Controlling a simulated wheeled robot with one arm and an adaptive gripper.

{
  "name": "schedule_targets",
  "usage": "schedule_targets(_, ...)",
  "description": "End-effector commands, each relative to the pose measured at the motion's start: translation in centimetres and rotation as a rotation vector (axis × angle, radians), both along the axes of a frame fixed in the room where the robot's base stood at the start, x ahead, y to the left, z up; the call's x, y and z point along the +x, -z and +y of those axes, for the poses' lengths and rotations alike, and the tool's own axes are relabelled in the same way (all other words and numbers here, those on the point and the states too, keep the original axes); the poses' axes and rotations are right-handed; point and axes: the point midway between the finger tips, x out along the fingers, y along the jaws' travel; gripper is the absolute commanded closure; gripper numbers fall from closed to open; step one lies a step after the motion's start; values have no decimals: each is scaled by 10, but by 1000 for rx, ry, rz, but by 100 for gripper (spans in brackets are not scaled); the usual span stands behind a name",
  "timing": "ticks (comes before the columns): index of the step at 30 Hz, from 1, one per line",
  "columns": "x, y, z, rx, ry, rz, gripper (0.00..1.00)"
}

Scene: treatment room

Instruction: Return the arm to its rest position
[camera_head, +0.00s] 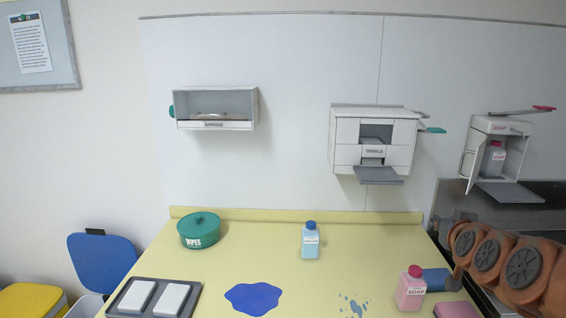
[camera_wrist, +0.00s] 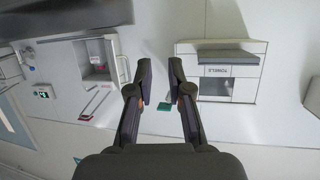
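My arm (camera_head: 505,262) shows as orange-brown links with dark round caps at the right edge of the head view, over the right end of the yellow counter. My gripper (camera_wrist: 160,88) is in the wrist view only. Its two dark fingers stand apart with nothing held between them. The wrist view is upside down and faces the wall units. The towel dispenser (camera_wrist: 222,70) is right of the fingers, and the open soap dispenser (camera_wrist: 97,62) is to their left. Both units also show in the head view, the towel one (camera_head: 345,130) and the soap one (camera_head: 497,127).
On the yellow counter (camera_head: 225,275) stand a green wipes tub (camera_head: 199,231), a blue bottle (camera_head: 310,241) and a pink soap bottle (camera_head: 411,289) close to my arm. A grey tray (camera_head: 118,297), a blue puddle (camera_head: 253,298) and blue splashes (camera_head: 354,305) are nearer the front.

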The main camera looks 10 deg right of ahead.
Motion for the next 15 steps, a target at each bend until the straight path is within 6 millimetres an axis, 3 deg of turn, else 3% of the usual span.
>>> schedule_targets(4,-2,35,62,72,-124,156,81)
schedule_targets(8,-22,70,118,138,-227,331,81)
schedule_targets(15,-92,122,197,223,-353,676,81)
